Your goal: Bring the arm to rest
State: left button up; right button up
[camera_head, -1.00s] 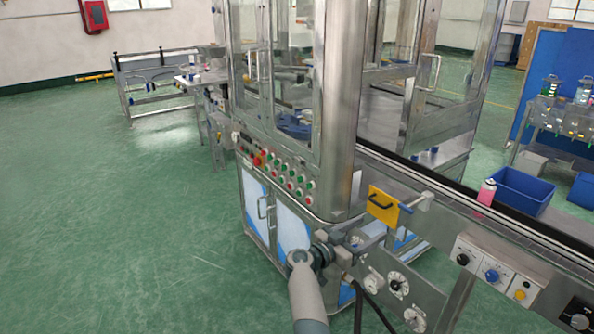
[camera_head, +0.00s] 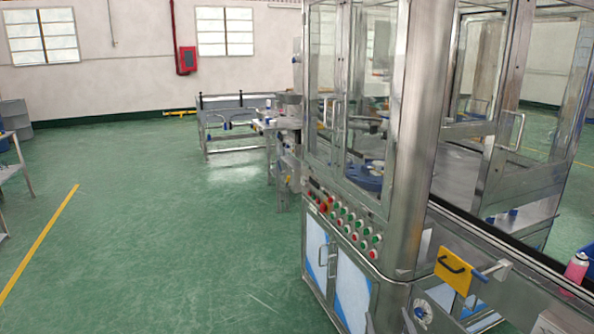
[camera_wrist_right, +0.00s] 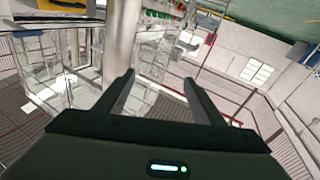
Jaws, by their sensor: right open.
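My right gripper (camera_wrist_right: 160,92) shows in the right wrist view as two dark fingers set apart, with nothing between them. It is open and empty. Behind its fingers the wrist view shows the machine's metal post and glass panels, tilted, with no contact visible. In the head view I cannot make out either gripper. My left gripper shows in neither view.
A conveyor with a yellow plate (camera_head: 454,270) and a pink can (camera_head: 576,268) runs at the lower right. Green floor (camera_head: 150,240) to the left is clear.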

jog(key=s+a+f+n+g+y, duration=0.2)
jog(key=s+a+f+g, duration=0.15)
jog(key=s+f, duration=0.4)
jog(key=s+a+f+n+g+y, duration=0.15)
jog(key=s+f+g, duration=0.35)
jog(key=s, duration=0.5)
jog(key=s+d+f+m+g+h, duration=0.2)
jog(key=s+g, duration=0.2)
jog(key=s, duration=0.9)
jog(key=s+d+f+m+g+h, duration=0.1)
jog(key=s+d+f+g, duration=0.15)
jog(key=s, duration=1.05)
notch_tip(320, 180, down, 28)
jog(key=s+g, duration=0.1)
jog(key=g, duration=0.1)
jog(key=s+d+f+g, duration=0.1)
jog(key=s+d+f, duration=0.2)
jog(key=s+f, duration=1.4)
jog(key=shift+s+d+f, duration=0.15)
jog(key=shift+s+d, duration=0.05)
jog(key=shift+s, duration=0.25)
